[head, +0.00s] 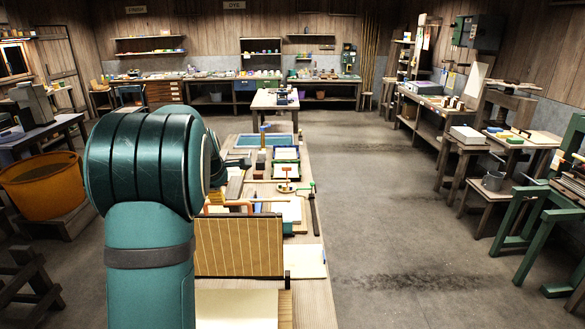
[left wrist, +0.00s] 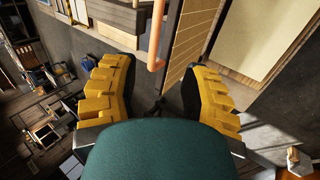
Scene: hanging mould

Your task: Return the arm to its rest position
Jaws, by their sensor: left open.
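My left arm fills the left foreground of the head view and hides most of its own gripper. In the left wrist view my left gripper (left wrist: 160,82) is open, its two yellow fingers apart with nothing between them. A slatted wooden mould (head: 240,245) stands upright on the bench in the head view. It also shows in the left wrist view (left wrist: 188,45), beyond the fingertips. A copper-coloured bent rod (left wrist: 157,35) is near the mould, ahead of the fingers and apart from them. My right gripper is in neither view.
The long bench (head: 313,295) holds a blue-lined tray (head: 265,140), frames and small tools behind the mould. An orange tub (head: 42,185) stands at left. Crowded side benches and a green trestle (head: 545,215) line the right. The floor between (head: 385,210) is clear.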

